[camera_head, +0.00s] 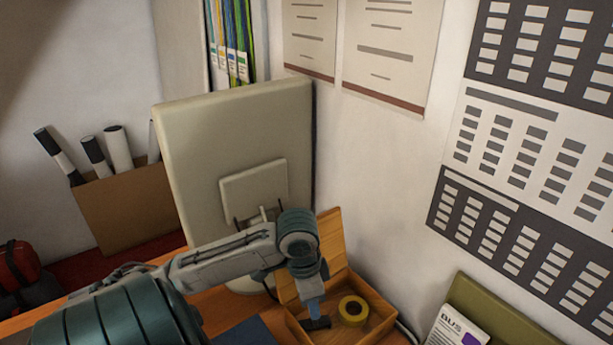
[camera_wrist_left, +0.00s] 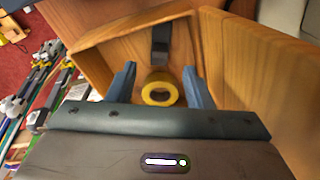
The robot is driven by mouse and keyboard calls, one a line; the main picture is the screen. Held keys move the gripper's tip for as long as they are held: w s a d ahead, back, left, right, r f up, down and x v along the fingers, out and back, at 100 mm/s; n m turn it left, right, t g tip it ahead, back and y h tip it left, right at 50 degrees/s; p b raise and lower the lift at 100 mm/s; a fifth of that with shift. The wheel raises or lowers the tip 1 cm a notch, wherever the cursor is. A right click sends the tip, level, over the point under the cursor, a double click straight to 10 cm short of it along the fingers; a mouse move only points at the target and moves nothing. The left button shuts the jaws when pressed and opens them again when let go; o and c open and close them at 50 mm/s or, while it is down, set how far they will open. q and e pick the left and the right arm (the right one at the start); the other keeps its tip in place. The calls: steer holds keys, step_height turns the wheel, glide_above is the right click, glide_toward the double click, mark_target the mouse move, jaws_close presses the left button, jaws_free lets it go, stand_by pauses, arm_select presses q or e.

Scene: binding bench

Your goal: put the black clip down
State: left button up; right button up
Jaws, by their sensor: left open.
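The black clip (camera_head: 316,323) is in the open wooden box (camera_head: 378,301), at its left side in the head view. In the left wrist view the clip (camera_wrist_left: 160,45) is a dark, narrow shape just past the fingertips, against the box wood. My left gripper (camera_head: 314,308) points down into the box, right by the clip. Its blue fingers (camera_wrist_left: 160,70) are apart with nothing gripped between them. Whether a finger still touches the clip cannot be told. My right gripper is in neither view.
A yellow tape roll (camera_head: 353,310) lies in the box close to the clip. The box's raised wooden lid (camera_head: 331,238) stands behind the gripper. A monitor (camera_head: 215,150) is at the back left. A brown carton (camera_head: 125,208) holds rolled tubes. A wall stands right of the box.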

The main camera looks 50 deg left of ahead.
arm_select(q)
step_height(320, 180, up, 8)
steer(key=shift+s+a+b, duration=0.2)
steer(key=shift+s+b, duration=0.1)
steer(key=shift+s, duration=0.15)
